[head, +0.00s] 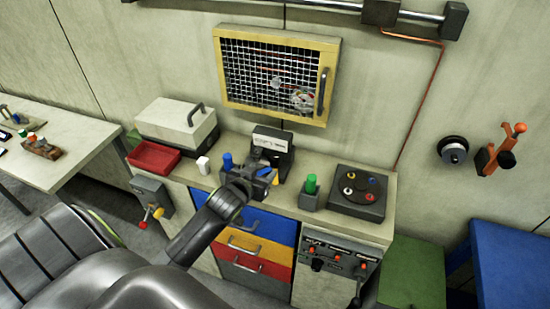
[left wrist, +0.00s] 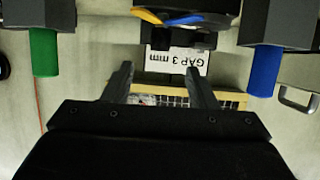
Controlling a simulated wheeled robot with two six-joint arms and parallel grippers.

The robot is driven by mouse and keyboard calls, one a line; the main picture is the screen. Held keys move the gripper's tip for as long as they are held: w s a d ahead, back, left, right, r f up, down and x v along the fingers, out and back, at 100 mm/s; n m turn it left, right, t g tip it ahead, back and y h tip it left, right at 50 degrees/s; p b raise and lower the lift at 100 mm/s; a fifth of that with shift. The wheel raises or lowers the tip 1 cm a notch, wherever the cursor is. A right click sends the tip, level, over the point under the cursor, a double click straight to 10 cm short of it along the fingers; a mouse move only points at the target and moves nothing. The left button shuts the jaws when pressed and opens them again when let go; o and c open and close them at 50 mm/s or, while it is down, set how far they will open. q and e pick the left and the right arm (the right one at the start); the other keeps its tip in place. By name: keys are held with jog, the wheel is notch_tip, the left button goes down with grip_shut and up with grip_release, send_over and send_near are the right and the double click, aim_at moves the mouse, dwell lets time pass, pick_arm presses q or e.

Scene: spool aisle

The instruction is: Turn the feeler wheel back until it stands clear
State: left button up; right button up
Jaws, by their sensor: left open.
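A dark gauge stand (head: 273,143) stands on the bench below the mesh cabinet. In the left wrist view, which is upside down, its white card (left wrist: 178,60) reads "GAP 3 mm". Dark parts with a yellow piece (left wrist: 147,16) and a blue piece (left wrist: 184,17) show at the top edge there; they may be the feeler wheel, mostly cut off. In the head view my left gripper (head: 254,169) hides much of the stand's front. In the left wrist view the gripper (left wrist: 158,74) is open, its jaws empty, pointing toward the card. My right gripper is out of view.
A blue cylinder (head: 228,161) and a green cylinder (head: 311,184) stand in dark blocks on either side of the stand. A dark box with coloured knobs (head: 357,191) is at the right. A red tray (head: 153,157) and grey case (head: 177,122) are at the left.

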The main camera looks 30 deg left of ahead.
aim_at(273, 162)
pick_arm(q)
jog(key=p+x, duration=0.2)
jog(key=x, duration=0.9)
jog(key=shift+w+f, duration=0.1)
jog(key=shift+f, duration=0.05)
grip_shut()
